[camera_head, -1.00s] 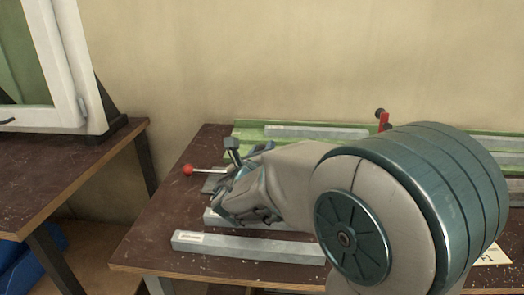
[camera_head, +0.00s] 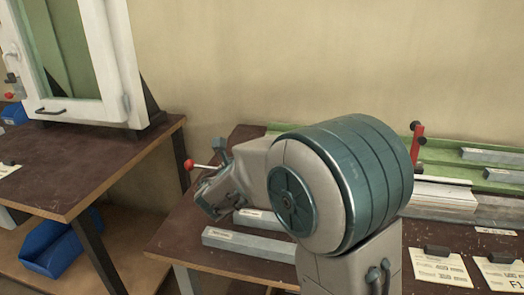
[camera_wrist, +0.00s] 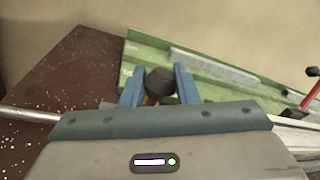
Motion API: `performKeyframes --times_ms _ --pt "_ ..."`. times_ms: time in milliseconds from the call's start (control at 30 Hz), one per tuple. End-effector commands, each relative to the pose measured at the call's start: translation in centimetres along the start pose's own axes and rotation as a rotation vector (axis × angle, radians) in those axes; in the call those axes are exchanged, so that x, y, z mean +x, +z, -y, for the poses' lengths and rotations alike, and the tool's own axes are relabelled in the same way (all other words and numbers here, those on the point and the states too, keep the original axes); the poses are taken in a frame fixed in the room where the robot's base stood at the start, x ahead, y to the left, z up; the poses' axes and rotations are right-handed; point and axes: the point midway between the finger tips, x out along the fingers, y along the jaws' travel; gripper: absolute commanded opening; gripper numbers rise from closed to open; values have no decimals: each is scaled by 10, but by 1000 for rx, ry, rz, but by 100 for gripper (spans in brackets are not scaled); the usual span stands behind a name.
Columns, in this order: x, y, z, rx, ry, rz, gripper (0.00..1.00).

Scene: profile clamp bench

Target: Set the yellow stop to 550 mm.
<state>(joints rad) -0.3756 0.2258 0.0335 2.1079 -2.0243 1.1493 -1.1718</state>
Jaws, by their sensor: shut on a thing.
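In the wrist view, the two blue fingertips of my gripper (camera_wrist: 160,86) are closed around a black knob (camera_wrist: 160,80). In the head view, my gripper (camera_head: 219,152) is over the left end of the bench, and my own arm hides the stop. A thin rod with a red ball (camera_head: 190,164) sticks out to the left of the gripper. No scale reading is legible.
A green rail (camera_head: 435,160) with grey bars runs along the bench back; a red lever (camera_head: 417,145) stands on it. Loose grey bars (camera_head: 245,243) lie in front. Cards (camera_head: 440,268) lie front right. Another table with a window frame (camera_head: 115,105) is left, across a gap.

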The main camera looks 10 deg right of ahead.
Motion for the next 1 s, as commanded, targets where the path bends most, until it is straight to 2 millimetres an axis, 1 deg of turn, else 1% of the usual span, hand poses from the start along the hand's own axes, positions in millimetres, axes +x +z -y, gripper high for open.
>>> performKeyframes --times_ms 167,200,233,267,567,667,767,1000 --pt "0 0 0 2 0 0 0" --pt "0 0 0 2 0 0 33" --pt "0 0 0 2 0 0 41" --pt "0 0 0 2 1 0 47" --pt "-2 0 -1 1 3 1 47" --pt "-10 1 -1 1 5 2 47" --pt "-26 2 -1 2 5 2 47" --pt "-81 2 -1 1 7 3 47"
